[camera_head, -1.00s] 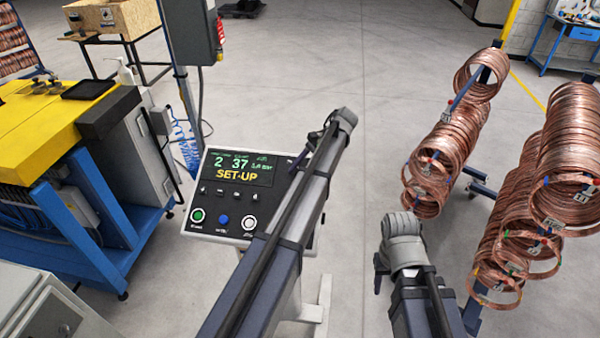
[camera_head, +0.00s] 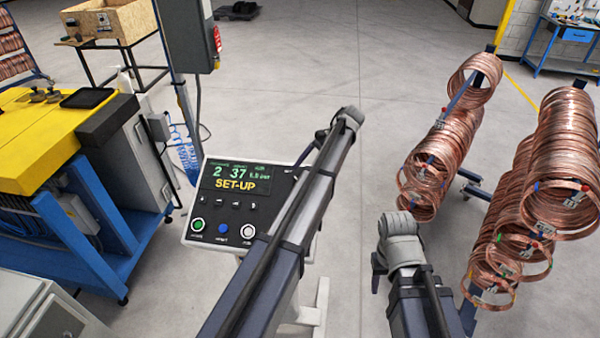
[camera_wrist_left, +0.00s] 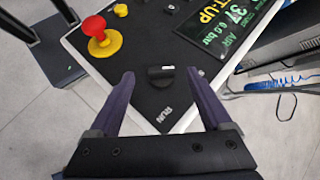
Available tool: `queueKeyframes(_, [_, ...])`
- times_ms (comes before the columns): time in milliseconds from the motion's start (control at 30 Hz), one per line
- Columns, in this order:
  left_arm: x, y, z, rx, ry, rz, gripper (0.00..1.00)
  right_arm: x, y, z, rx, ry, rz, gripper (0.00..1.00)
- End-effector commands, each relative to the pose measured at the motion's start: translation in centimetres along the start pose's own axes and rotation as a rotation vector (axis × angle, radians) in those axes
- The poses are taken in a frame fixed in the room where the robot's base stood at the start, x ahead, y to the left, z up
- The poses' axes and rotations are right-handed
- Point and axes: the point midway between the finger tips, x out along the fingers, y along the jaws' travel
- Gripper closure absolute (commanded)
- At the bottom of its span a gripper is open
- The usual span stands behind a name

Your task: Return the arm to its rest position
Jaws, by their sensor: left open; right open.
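My left arm (camera_head: 285,225) reaches up over the control panel (camera_head: 208,215), whose screen reads SET-UP. In the left wrist view my left gripper (camera_wrist_left: 160,82) is open and empty. Its purple fingers stand on either side of a black selector knob (camera_wrist_left: 160,72) marked RUN on the panel; I cannot tell whether they touch it. In the head view this gripper is mostly hidden by its arm. My right arm (camera_head: 415,290) is folded at the lower right. Only a small dark part of my right gripper (camera_head: 378,263) shows; it is open, and nothing is visible in it.
A red emergency button (camera_wrist_left: 94,26) on a yellow base is beside the knob. A blue and yellow machine (camera_head: 60,150) stands left, with a grey cabinet (camera_head: 30,305) in front. Copper coils (camera_head: 435,155) hang on racks at right. Grey floor (camera_head: 340,50) is clear ahead.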

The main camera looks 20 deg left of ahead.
Motion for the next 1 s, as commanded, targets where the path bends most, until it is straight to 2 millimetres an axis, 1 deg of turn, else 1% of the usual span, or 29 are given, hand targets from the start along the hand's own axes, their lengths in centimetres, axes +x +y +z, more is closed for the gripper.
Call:
queueKeyframes(33, [-1.4,-0.2,0.2,0.001,0.002,-0.001,0.18,-1.3,0.1,0.1,0.003,0.0,-0.001,0.5])
queueKeyframes(100, [-2.1,-0.2,0.2,0.001,0.005,-0.001,0.18,-1.8,0.1,0.1,0.008,-0.001,-0.001,0.5])
queueKeyframes(200, [-2.7,-0.1,0.1,0.001,0.007,-0.002,0.18,-2.2,0.2,0.1,0.012,-0.001,-0.002,0.5])
queueKeyframes(633, [-2.5,0.0,0.0,0.0,0.008,-0.002,0.18,-2.0,0.2,0.1,0.014,-0.001,-0.001,0.5])
queueKeyframes(733, [-1.9,0.5,0.7,-0.008,0.025,0.004,0.18,-2.0,0.2,0.1,0.014,-0.001,-0.001,0.5])
queueKeyframes(767, [-1.4,1.0,1.2,-0.015,0.039,0.009,0.18,-2.0,0.2,0.1,0.014,-0.001,-0.001,0.5])
queueKeyframes(867, [1.2,3.6,3.9,-0.062,0.128,0.047,0.18,-2.0,0.2,0.1,0.014,-0.001,-0.001,0.5])
queueKeyframes(900, [2.4,5.1,5.1,-0.09,0.178,0.072,0.18,-2.0,0.2,0.1,0.014,-0.001,-0.001,0.5])
queueKeyframes(1000, [4.8,8.7,7.9,-0.171,0.304,0.145,0.18,-2.0,0.2,0.1,0.014,-0.001,-0.001,0.5])
